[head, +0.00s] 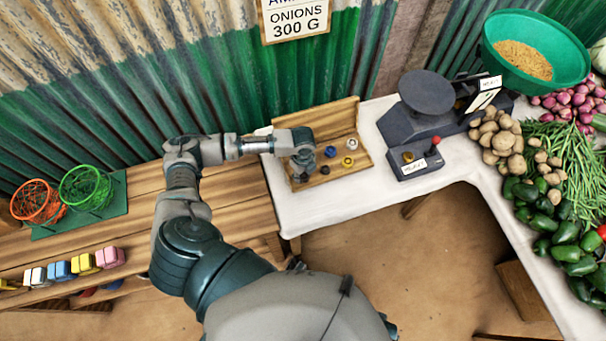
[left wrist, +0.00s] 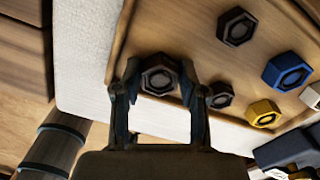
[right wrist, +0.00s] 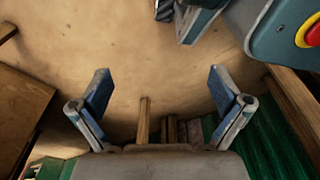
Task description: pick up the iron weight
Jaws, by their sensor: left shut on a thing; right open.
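My left gripper (head: 302,172) is over the left part of the wooden weight tray (head: 365,165). In the left wrist view its fingers are shut on a dark hexagonal iron weight (left wrist: 160,78); I cannot tell whether it is clear of the tray. Another dark hexagonal weight (left wrist: 237,27) and a smaller dark one (left wrist: 220,95) sit on the tray apart from the fingers. My right gripper (right wrist: 158,85) is open and empty, above bare floor in the right wrist view.
A blue weight (head: 330,151), a yellow weight (head: 348,161) and a pale one (head: 352,143) share the tray. A dark scale (head: 425,95) stands right of it on the white-topped table (head: 285,215). Wire baskets (head: 87,187) and coloured blocks (head: 83,264) are at left, vegetables at right.

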